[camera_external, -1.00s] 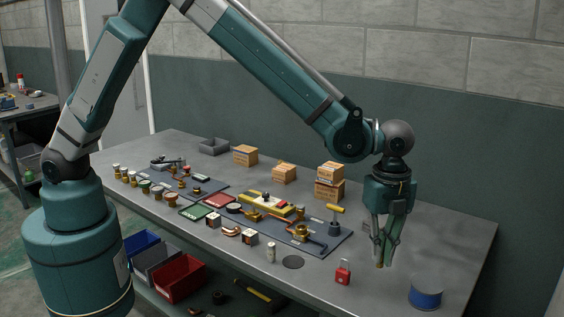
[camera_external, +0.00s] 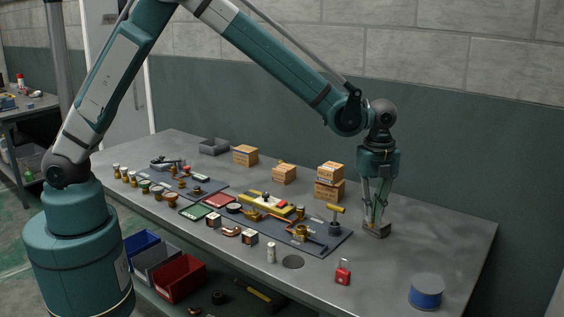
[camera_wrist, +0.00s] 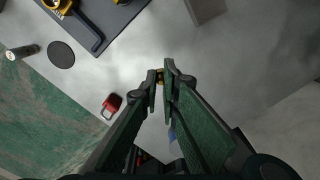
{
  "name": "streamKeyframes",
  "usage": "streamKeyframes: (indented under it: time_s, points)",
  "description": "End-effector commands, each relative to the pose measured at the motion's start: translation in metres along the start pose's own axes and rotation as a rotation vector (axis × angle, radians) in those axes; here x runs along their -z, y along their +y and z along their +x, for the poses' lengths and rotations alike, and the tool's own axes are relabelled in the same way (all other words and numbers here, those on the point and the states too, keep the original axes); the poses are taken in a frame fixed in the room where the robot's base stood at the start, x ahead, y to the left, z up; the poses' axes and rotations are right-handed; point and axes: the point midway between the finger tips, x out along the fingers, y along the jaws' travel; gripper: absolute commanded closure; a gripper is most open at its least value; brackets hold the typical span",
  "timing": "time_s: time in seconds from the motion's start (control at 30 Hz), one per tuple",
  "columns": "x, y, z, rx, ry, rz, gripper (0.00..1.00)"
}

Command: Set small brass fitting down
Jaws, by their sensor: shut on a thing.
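The small brass fitting (camera_wrist: 160,77) is a gold-coloured piece between my fingertips in the wrist view. My gripper (camera_wrist: 163,76) is shut on it, and the fingers hide most of it. In the external view my gripper (camera_external: 375,222) points down over the right part of the bench. The fitting cannot be made out there. A small grey box (camera_external: 378,231) sits at the fingertips in that view. In the wrist view a grey block (camera_wrist: 206,9), probably the same box, lies apart from the fingertips, towards the top edge.
A red padlock (camera_external: 343,271), a blue spool (camera_external: 426,292) and a dark disc (camera_external: 293,262) lie near the front edge. A dark mat (camera_external: 335,240) with brass parts is to the left. Cardboard boxes (camera_external: 329,182) stand behind.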

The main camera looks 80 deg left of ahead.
Motion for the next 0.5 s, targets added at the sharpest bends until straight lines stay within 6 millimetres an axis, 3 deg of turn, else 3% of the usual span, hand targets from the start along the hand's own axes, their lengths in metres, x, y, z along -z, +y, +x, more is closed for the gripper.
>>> streamKeyframes:
  time_s: [0.2, 0.5]
  points:
    - [-0.07, -0.007, 0.0, 0.002, 0.0, 0.01, 1.0]
    - [-0.152, -0.009, -0.001, 0.004, 0.0, 0.031, 1.0]
